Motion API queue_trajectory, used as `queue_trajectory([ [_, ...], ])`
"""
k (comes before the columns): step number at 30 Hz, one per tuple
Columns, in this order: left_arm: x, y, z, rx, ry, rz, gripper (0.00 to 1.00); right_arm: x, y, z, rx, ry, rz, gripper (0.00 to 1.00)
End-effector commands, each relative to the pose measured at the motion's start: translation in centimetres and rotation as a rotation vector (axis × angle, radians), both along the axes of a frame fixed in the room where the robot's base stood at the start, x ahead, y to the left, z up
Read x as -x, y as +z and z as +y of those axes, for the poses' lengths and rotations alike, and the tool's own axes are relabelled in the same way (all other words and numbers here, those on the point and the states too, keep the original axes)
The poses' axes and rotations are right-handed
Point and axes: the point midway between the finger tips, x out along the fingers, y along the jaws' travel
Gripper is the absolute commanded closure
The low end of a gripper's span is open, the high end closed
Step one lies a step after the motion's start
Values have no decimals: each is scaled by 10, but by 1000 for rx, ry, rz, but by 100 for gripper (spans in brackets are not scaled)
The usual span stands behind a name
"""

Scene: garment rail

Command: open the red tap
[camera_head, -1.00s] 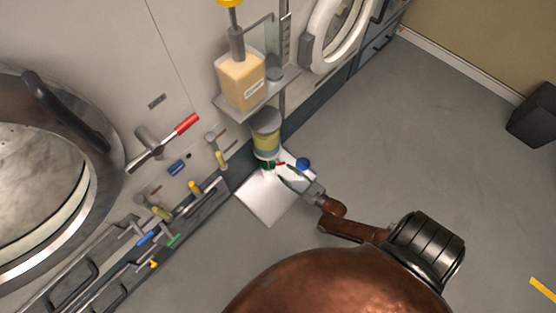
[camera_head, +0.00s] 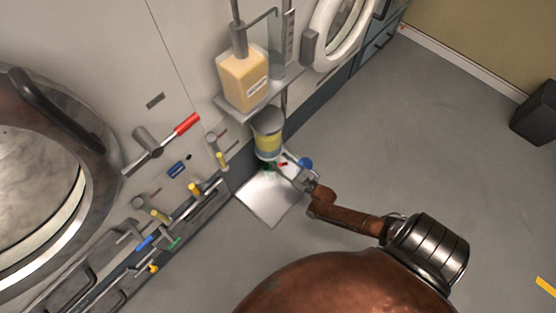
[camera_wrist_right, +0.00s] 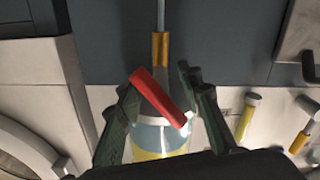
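The red tap's handle (camera_head: 283,164) is a small red piece low by the yellow-banded container in the head view. In the right wrist view it is a slanted red bar (camera_wrist_right: 160,97) in front of a brass fitting (camera_wrist_right: 160,50). My right gripper (camera_head: 279,169) reaches it from the right. In the wrist view the right gripper's fingers (camera_wrist_right: 160,88) stand apart, one on each side of the red bar, and contact cannot be made out. The tap body is mostly hidden in the head view. My left gripper is not in view.
The yellow-banded container (camera_head: 269,144) stands under a shelf with a soap bottle (camera_head: 243,80). A blue knob (camera_head: 305,163) is close beside my right gripper. A white plate (camera_head: 268,206) lies below. A red-handled lever (camera_head: 187,124) and several valves line the panel.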

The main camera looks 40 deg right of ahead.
Motion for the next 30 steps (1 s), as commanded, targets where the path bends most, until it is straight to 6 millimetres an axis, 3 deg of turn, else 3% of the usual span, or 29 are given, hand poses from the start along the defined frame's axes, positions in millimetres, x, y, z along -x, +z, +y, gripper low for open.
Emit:
queue_trajectory([
  [15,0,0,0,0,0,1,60,0,0,0,0,0,0,100],
  [24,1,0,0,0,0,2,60,1,-1,0,-20,0,3,100],
  [30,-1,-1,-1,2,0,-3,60,1,-1,0,-182,-1,16,100],
])
